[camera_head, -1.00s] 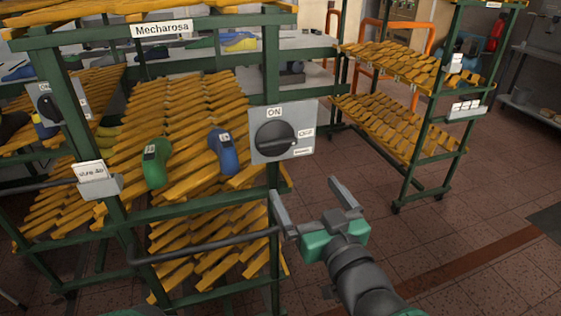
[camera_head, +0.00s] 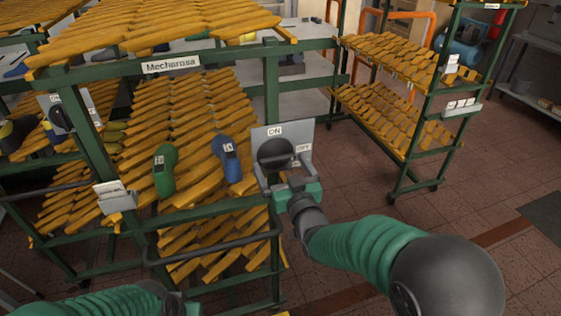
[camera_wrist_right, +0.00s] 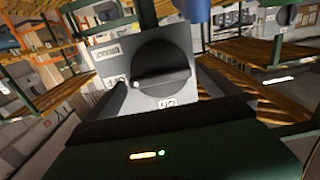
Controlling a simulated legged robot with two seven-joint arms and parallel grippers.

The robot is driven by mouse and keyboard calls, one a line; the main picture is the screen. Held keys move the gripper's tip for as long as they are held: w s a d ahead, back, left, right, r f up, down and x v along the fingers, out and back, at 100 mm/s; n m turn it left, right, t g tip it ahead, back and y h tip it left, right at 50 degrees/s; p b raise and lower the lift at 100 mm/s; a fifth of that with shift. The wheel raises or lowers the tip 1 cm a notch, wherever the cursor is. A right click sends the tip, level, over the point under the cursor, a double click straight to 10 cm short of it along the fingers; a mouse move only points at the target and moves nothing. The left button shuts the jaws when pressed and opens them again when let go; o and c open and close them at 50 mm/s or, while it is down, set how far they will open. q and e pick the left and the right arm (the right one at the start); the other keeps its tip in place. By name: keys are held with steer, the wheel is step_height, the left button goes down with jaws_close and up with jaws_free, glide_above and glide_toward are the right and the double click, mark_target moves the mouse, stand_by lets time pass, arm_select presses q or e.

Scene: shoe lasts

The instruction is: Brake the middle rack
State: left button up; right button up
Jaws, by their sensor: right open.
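The middle rack (camera_head: 330,45) is a green frame with yellow slats and a "Mecharosa" label. On its right post is a grey switch panel (camera_head: 264,131) with ON and OFF labels and a round black knob (camera_head: 275,153). My right gripper (camera_head: 283,167) is open at the panel, its fingers on either side of the knob. The right wrist view shows the knob (camera_wrist_right: 158,68) ahead between the two spread fingers; contact cannot be told. My left arm enters at the bottom left. Only a small part of my left gripper (camera_head: 190,308) shows at the bottom edge, its fingers cut off.
A green shoe last (camera_head: 164,170) and a blue one (camera_head: 227,157) lie on the middle rack's slats. A dark handle bar (camera_head: 215,247) sticks out in front. Another rack (camera_head: 425,140) stands at the right, with clear tiled floor before it. A second switch panel (camera_head: 60,118) is at the left.

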steer(key=shift+w+a, duration=0.15)
steer(key=shift+w, duration=0.3)
steer(key=c, duration=1.1)
